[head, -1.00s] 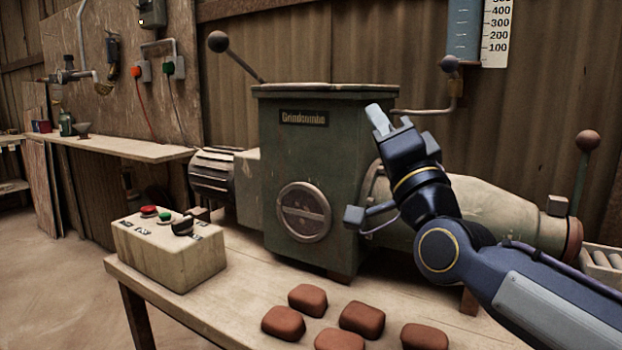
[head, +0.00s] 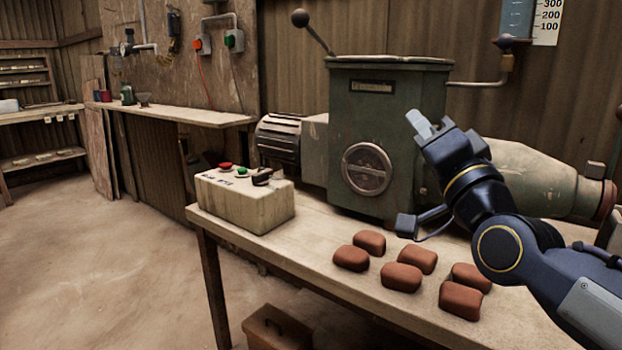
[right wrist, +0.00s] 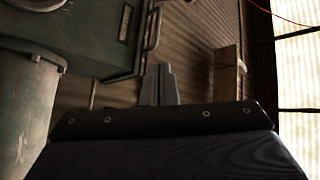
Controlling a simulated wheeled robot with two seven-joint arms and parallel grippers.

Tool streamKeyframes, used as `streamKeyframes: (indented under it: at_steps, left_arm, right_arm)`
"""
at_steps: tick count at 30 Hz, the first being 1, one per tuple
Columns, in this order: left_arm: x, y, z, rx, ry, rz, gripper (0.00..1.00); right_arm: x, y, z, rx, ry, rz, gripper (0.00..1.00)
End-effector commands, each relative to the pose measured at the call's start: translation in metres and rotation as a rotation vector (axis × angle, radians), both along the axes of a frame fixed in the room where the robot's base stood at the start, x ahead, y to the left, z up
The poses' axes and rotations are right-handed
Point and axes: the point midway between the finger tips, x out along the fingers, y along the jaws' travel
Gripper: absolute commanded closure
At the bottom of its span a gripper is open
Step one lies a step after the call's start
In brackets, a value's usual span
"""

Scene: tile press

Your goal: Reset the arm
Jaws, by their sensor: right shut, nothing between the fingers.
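My right gripper (head: 424,124) is raised in front of the right side of the green press machine (head: 385,110), with its fingers shut and nothing held. In the right wrist view its closed fingertips (right wrist: 160,84) point past the machine's side (right wrist: 85,35) toward the corrugated wall. My right arm comes in from the lower right, above the table. My left gripper does not show in either view.
Several red-brown clay blocks (head: 401,277) lie on the wooden table (head: 320,235) below my right arm. A control box (head: 245,203) with red and green buttons stands at the table's left end. A brown bin (head: 277,328) is on the floor. The floor at left is clear.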

Motion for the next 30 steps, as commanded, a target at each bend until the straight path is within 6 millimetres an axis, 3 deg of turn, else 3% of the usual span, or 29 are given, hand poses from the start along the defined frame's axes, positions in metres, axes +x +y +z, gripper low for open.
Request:
streamKeyframes:
  at_steps: [8, 14, 18, 21, 24, 30]
  left_arm:
    - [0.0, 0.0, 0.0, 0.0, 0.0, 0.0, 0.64]
    - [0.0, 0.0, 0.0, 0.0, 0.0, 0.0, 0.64]
    - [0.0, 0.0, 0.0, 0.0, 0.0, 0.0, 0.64]
    - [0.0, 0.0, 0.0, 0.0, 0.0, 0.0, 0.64]
    - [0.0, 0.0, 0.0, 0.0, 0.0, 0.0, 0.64]
    - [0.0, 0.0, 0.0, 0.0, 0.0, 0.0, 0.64]
  right_arm:
    - [-0.016, -0.013, -0.073, -0.19, 0.212, -0.023, 1.0]
    - [-0.047, -0.029, -0.157, -0.37, 0.447, -0.017, 1.0]
    - [-0.093, -0.045, -0.24, -0.518, 0.681, 0.024, 1.0]
    - [-0.129, -0.051, -0.291, -0.598, 0.826, 0.074, 1.0]
    - [-0.161, -0.054, -0.329, -0.652, 0.938, 0.127, 1.0]
    - [-0.216, -0.054, -0.383, -0.723, 1.102, 0.234, 1.0]
